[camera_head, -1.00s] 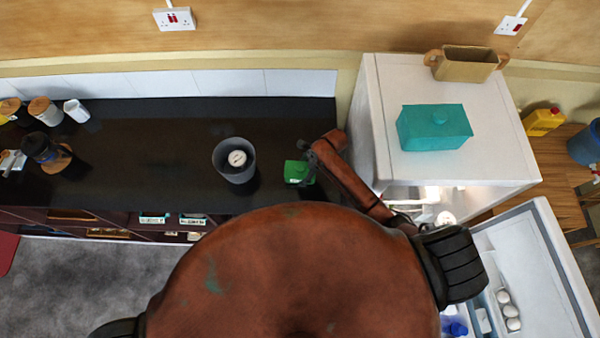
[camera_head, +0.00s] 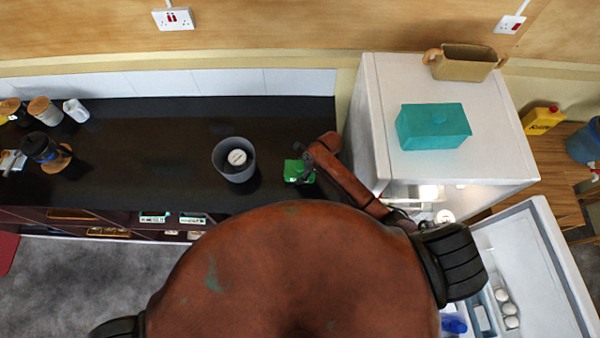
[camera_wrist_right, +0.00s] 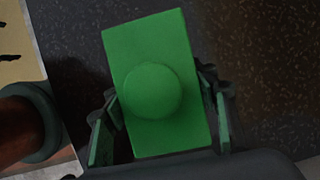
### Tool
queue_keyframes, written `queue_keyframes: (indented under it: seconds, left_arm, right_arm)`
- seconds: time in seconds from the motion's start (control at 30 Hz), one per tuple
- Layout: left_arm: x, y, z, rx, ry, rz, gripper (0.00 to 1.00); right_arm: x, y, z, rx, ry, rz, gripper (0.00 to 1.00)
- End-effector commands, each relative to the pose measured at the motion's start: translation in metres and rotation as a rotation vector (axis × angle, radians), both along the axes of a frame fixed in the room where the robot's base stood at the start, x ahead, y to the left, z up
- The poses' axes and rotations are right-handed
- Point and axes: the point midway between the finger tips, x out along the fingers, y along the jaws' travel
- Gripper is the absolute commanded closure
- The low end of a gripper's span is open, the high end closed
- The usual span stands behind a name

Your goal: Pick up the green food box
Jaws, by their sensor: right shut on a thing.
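The green food box (camera_head: 294,170) is on the dark counter (camera_head: 130,150), near its right end, beside the grey bin. In the right wrist view the box (camera_wrist_right: 152,50) fills the middle, with a round knob on its lid. My right gripper (camera_head: 303,176) is at the box, with one finger on each side of it in the wrist view (camera_wrist_right: 160,125), shut on it. Whether the box is clear of the counter cannot be told. My left gripper does not show.
A grey bin (camera_head: 222,165) with a white-topped item inside stands just left of the box. A white fridge (camera_head: 385,130) with its door open (camera_head: 530,260) is to the right, carrying a teal box (camera_head: 430,137) and a tan pot (camera_head: 462,66). The counter's middle is clear.

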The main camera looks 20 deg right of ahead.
Motion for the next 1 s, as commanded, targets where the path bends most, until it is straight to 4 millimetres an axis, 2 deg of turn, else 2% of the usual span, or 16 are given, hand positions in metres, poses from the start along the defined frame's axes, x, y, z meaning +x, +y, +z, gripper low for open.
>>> queue_keyframes:
  seconds: [0.27,0.67,0.9,1.0]
  left_arm:
    - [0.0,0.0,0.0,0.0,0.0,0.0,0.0]
    - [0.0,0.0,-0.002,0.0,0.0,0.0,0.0]
    - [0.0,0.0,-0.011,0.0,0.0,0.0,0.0]
    - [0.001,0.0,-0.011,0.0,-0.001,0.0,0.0]
  right_arm:
    - [0.0,0.0,0.0,0.001,-0.001,0.0,0.81]
    - [0.002,0.001,0.006,0.003,-0.004,0.0,0.81]
    - [0.002,0.002,0.03,0.004,-0.006,-0.001,0.81]
    - [-0.009,0.002,0.042,0.004,-0.003,0.001,0.81]
